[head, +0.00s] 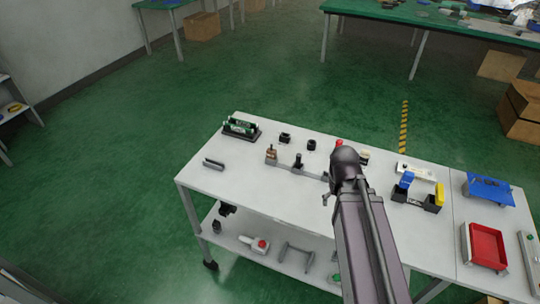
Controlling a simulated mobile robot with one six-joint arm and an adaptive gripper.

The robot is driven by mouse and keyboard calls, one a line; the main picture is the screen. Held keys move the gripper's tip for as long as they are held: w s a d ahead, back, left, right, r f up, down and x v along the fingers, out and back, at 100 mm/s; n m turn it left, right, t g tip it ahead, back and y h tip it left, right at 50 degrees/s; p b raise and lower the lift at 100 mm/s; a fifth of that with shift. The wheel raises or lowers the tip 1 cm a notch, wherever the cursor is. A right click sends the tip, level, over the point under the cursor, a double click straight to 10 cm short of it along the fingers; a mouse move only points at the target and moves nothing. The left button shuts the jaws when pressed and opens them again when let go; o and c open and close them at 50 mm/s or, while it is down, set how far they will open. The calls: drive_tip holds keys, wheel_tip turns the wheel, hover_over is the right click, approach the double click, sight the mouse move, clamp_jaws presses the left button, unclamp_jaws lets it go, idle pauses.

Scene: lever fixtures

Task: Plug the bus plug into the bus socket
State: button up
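I cannot tell for certain which parts are the bus plug and the bus socket at this size. A black fixture with a green board (241,128) stands at the table's far left corner. Two small black blocks, one at the left (285,138) and one at the right (311,144), stand apart to its right. My arm reaches over the table from the bottom of the view. My gripper (327,198) shows only as a small grey part beside the arm's end, above the table's middle. Its fingers are mostly hidden, and I see nothing held.
The white table (236,180) also bears a grey bar (214,164), a lever fixture (298,162), a blue-and-yellow fixture (417,196), a red tray (484,246) and a blue stand (488,190). The table's left front is mostly clear. A lower shelf (228,240) holds several parts.

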sight(270, 149)
drive_tip(key=w+a+n+h, duration=0.1)
drive_tip(key=n, duration=0.1)
drive_tip(key=w+a+n+t+h+b, duration=0.1)
drive_tip(key=w+a+n, duration=0.1)
drive_tip(key=w+a+f+n+b, duration=0.1)
drive_tip(key=w+n, duration=0.1)
drive_tip(key=shift+w+a+f+n+t+h, duration=0.1)
drive_tip(key=shift+w+a+n+t+h, duration=0.1)
drive_tip(key=shift+a+n+t+h, duration=0.2)
drive_tip(key=w+a+n+t, duration=0.1)
drive_tip(key=a+n, duration=0.1)
drive_tip(key=w+a+n+t+h+b, duration=0.1)
drive_tip(key=w+a+n, duration=0.1)
drive_tip(key=a+n, duration=0.1)
drive_tip(key=w+a+r+n+t+h+b, duration=0.1)
drive_tip(key=w+a+n, duration=0.1)
drive_tip(key=n, duration=0.1)
drive_tip(key=shift+a, duration=0.2)
drive_tip(key=w+a+r+n+t+b, duration=0.1)
drive_tip(key=a+r+n+t, duration=0.1)
drive_tip(key=a+n, duration=0.4)
drive_tip(key=w+a+r+n+t+h+b, duration=0.1)
drive_tip(key=w+a+r+n+t+b, duration=0.1)
drive_tip(key=a+n+t, duration=0.2)
drive_tip(key=a+n, duration=0.3)
drive_tip(key=a, duration=0.4)
drive_tip(key=shift+w+d, duration=0.15)
